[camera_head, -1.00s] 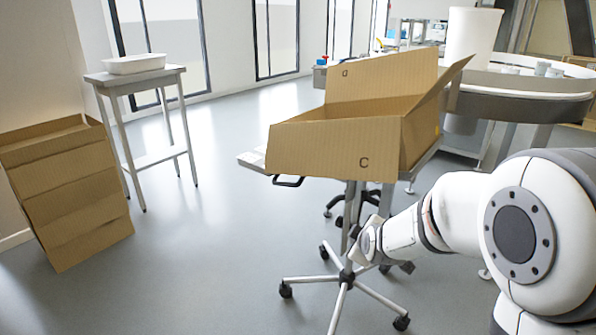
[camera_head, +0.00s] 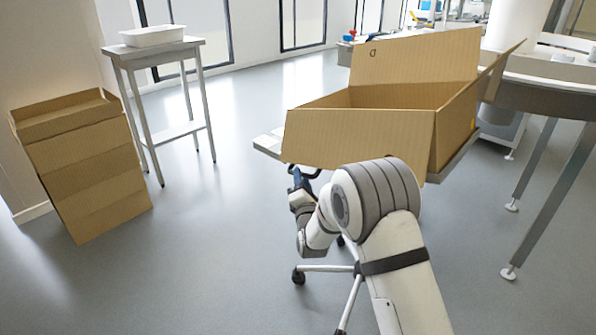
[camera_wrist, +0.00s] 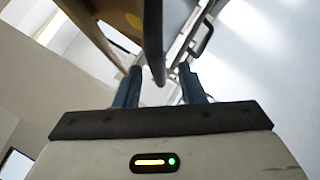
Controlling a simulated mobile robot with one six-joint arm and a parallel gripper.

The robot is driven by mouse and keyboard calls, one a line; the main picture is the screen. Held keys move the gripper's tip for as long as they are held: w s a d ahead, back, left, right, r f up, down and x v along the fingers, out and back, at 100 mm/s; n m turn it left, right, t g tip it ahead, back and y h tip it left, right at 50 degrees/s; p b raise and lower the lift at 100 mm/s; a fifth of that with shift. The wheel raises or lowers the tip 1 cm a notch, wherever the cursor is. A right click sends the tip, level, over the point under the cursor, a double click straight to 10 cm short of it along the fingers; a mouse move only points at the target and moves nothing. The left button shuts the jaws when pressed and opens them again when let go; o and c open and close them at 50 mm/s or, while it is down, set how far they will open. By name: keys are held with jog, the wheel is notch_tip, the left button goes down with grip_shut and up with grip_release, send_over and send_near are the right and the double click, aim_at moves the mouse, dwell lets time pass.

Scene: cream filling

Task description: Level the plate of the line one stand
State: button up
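The stand (camera_head: 352,290) is a grey post on a wheeled base, partly hidden by my arm. Its grey plate (camera_head: 267,143) shows at the left corner and along the right edge, under an open cardboard box. I cannot tell for sure how far the plate tilts. A black handle (camera_head: 312,173) sticks out below the plate's near edge. My gripper (camera_head: 299,184) is beside this handle. In the wrist view the blue-grey fingers of my gripper (camera_wrist: 160,88) are apart, with a dark bar (camera_wrist: 153,45) reaching between them. I see gaps on both sides of the bar.
The open cardboard box (camera_head: 360,138) covers most of the plate. A round machine table (camera_head: 560,95) stands at right.

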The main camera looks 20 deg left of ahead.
jog(key=shift+b+x, duration=0.45)
jog(key=shift+x, duration=1.7)
jog(key=shift+a, duration=0.1)
jog(key=shift+c, duration=0.3)
grip_shut()
